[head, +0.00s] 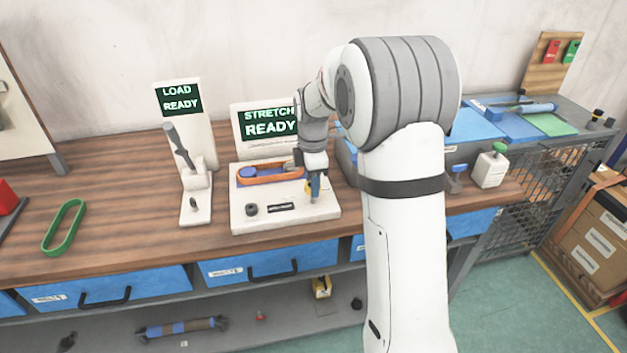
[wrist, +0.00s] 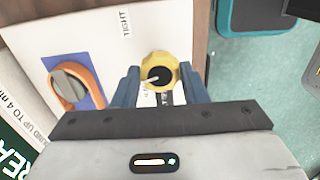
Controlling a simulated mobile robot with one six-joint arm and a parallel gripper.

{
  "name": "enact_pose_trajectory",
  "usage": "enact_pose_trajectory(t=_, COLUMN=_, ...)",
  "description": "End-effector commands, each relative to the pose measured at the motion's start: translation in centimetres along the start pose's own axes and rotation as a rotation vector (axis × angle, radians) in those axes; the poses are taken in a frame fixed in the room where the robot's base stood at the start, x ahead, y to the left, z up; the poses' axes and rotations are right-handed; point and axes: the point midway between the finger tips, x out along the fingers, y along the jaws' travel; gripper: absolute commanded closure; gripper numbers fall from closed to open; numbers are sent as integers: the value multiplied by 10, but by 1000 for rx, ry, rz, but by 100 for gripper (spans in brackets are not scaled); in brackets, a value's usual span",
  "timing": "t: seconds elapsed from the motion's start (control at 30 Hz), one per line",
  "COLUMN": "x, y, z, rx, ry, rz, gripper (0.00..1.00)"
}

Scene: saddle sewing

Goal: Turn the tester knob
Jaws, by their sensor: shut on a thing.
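The tester (head: 240,213) is a white box on the wooden bench, with an upright screen (head: 268,125) reading "STRETCH READY". Its yellow knob (wrist: 160,70) with a dark centre and a pale pointer line sits between the blue fingers of my gripper (wrist: 160,86) in the wrist view. My gripper also shows in the head view (head: 315,190), pointing down at the right front of the tester and shut on the knob, which is mostly hidden there. An orange belt (head: 270,180) is looped on the tester's blue pad. A label reading "TIGHT" (wrist: 125,22) is beside the knob.
A second white device (head: 195,180) with a lever and a "LOAD READY" screen stands to the left. A green belt (head: 64,227) lies farther left on the bench. A white block with a green knob (head: 490,168) stands to the right. Blue drawers (head: 268,262) line the bench front.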

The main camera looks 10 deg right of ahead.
Motion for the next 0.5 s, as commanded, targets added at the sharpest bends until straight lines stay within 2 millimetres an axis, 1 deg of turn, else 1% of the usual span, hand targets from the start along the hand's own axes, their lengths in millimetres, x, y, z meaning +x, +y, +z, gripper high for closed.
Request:
enact_pose_trajectory(t=0.03, x=0, y=0, z=0, rx=0, ry=0, rz=0, gripper=77)
enact_pose_trajectory(t=0.1, x=0, y=0, z=0, rx=0, ry=0, rz=0, gripper=82)
enact_pose_trajectory(t=0.13, x=0, y=0, z=3, rx=-1, ry=0, rz=0, gripper=84)
enact_pose_trajectory(t=0.33, x=0, y=0, z=0, rx=14, ry=-1, rz=0, gripper=84)
enact_pose_trajectory(t=0.5, x=0, y=0, z=0, rx=71, ry=-1, rz=0, gripper=84)
